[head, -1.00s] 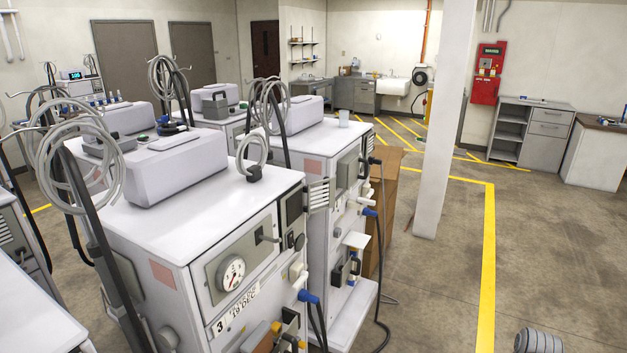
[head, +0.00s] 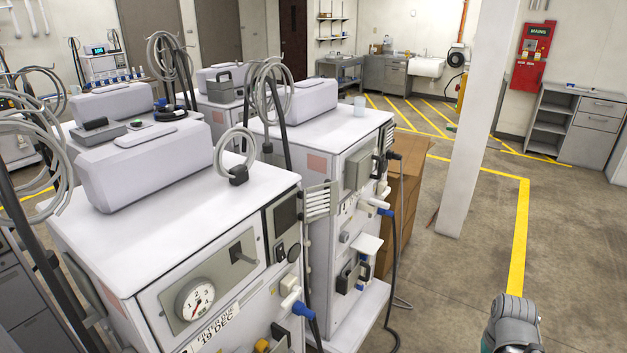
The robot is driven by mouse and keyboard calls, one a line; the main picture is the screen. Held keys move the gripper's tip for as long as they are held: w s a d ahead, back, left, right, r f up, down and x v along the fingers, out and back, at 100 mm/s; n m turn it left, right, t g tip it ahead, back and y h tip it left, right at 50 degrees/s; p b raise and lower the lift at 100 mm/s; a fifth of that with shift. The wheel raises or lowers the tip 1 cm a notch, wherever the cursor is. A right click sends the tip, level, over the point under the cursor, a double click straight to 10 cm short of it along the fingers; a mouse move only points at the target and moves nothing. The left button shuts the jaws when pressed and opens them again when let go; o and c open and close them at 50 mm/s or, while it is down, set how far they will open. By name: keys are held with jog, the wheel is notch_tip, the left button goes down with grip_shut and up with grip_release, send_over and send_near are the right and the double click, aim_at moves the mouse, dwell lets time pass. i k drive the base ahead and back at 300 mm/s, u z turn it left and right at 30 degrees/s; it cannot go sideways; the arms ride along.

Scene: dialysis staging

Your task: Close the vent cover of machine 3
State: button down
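Machine 3 (head: 140,262) is the white cabinet in the front of the head view, with a pressure gauge (head: 195,299) and a filter label on its front. A white slatted vent cover (head: 320,201) stands out from the right end of its front, swung open. Beside it is a dark square opening (head: 286,214) in a grey frame. A grey jointed part of my arm shows at the bottom right, well away from the cover.
A second white machine (head: 325,145) stands close behind machine 3, with a dark hose hanging at its front. Brown boxes (head: 408,180) and a white pillar (head: 477,130) stand to the right. The floor (head: 450,285) between the machines and the yellow line is clear.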

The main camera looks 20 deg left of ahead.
aim_at(330, 188)
jog(key=u, duration=0.2)
jog(key=i, duration=1)
jog(key=u, duration=0.25)
